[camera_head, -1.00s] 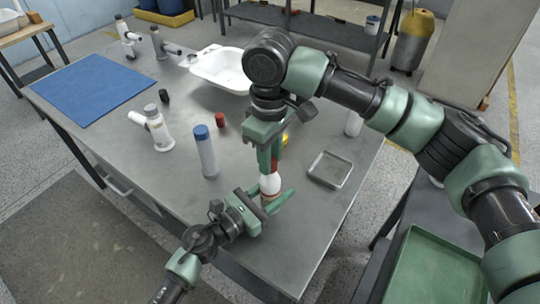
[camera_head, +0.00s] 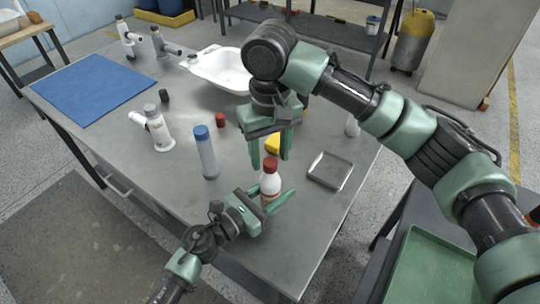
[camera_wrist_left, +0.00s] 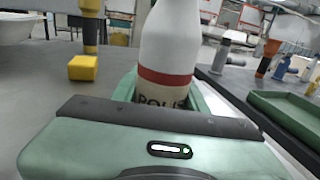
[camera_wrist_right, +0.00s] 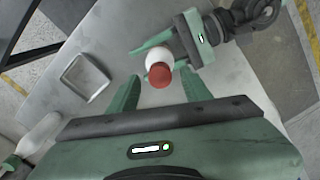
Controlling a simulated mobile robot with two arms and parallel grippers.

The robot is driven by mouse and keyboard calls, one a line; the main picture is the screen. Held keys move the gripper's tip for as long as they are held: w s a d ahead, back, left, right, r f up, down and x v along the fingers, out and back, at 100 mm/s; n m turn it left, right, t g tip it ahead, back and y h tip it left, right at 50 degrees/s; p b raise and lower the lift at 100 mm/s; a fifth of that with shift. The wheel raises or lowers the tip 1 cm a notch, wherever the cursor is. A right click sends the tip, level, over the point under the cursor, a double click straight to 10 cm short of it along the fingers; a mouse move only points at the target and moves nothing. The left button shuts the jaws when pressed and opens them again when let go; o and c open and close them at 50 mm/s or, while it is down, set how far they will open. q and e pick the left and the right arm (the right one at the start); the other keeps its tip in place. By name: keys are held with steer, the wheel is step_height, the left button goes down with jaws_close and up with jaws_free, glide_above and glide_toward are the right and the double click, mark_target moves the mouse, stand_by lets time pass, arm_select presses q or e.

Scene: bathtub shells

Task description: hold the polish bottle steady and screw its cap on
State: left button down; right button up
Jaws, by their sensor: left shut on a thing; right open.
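The polish bottle (camera_head: 270,182) stands upright on the grey table, white with a red band in the left wrist view (camera_wrist_left: 168,50). Its dark red cap (camera_head: 271,163) sits on its neck; the cap also shows in the right wrist view (camera_wrist_right: 160,75). How tightly it is seated cannot be seen. My left gripper (camera_head: 272,200) is shut around the bottle's lower body, from the left. My right gripper (camera_head: 270,154) is open and empty above and just behind the cap, fingers pointing down. In the right wrist view its open fingers (camera_wrist_right: 160,95) flank the cap, apart from it.
A blue-capped bottle (camera_head: 207,155) and a small red cap (camera_head: 220,120) stand to the left. A yellow block (camera_head: 273,145) is behind my right gripper. An empty square tray (camera_head: 330,170) lies to the right. A white basin (camera_head: 222,68) is at the back.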

step_height(320, 180, up, 3)
steer(key=shift+r, duration=0.15)
steer(key=shift+c, duration=0.4)
steer(key=n, duration=0.2)
steer(key=shift+r+n, duration=0.3)
steer(key=shift+r, duration=0.05)
steer(key=n, duration=0.2)
steer(key=r+n, duration=0.1)
steer(key=n, duration=0.1)
steer(key=shift+a, duration=0.1)
steer(key=n, duration=0.2)
steer(key=r+n, duration=0.1)
steer(key=n, duration=0.5)
steer(key=shift+r+n, duration=0.35)
steer(key=shift+n, duration=0.05)
